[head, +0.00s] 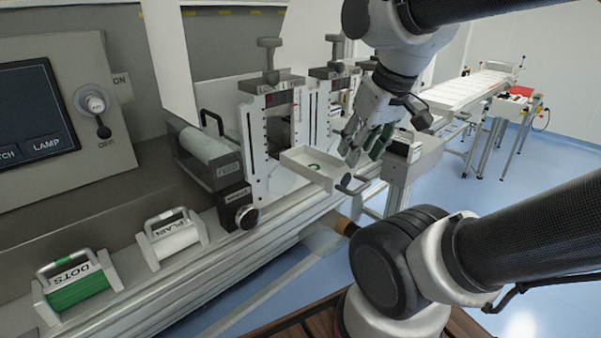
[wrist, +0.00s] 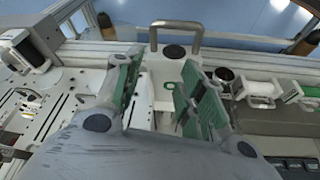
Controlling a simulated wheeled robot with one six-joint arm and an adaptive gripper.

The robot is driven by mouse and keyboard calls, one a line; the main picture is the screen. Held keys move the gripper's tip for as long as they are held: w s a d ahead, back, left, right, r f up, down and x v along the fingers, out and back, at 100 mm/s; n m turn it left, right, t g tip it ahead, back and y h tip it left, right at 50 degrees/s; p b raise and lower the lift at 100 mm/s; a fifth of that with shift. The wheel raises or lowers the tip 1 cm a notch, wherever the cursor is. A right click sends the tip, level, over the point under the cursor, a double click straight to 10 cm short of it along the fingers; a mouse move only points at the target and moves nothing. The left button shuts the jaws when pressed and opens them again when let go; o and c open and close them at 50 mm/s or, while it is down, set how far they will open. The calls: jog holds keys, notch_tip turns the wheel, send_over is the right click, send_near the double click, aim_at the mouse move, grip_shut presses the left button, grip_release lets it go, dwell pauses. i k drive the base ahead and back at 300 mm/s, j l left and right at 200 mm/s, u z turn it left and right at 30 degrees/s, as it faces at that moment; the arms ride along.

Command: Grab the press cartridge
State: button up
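A white shallow tray with a dark handle, likely the press cartridge (head: 308,166), sticks out from the front of a white press frame (head: 270,125) in the head view. A small green mark shows in it. In the wrist view the handle (wrist: 176,25) shows at the top, beyond my fingertips. My gripper (head: 366,142) is just right of and above the tray, pointing down. In the wrist view its two green-padded fingers (wrist: 158,88) are apart with nothing held between them. Part of the tray between the fingers is hidden.
A green roller cartridge marked DOTS (head: 74,282) and a white one marked PLAIN (head: 173,238) sit on the front ledge at left. A black knob (head: 246,217) juts out left of the tray. A grey box (head: 408,160) stands right. Floor is clear in front.

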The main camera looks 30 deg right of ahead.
aim_at(409, 149)
jog(key=l+z, duration=0.5)
jog(key=l, duration=1.3)
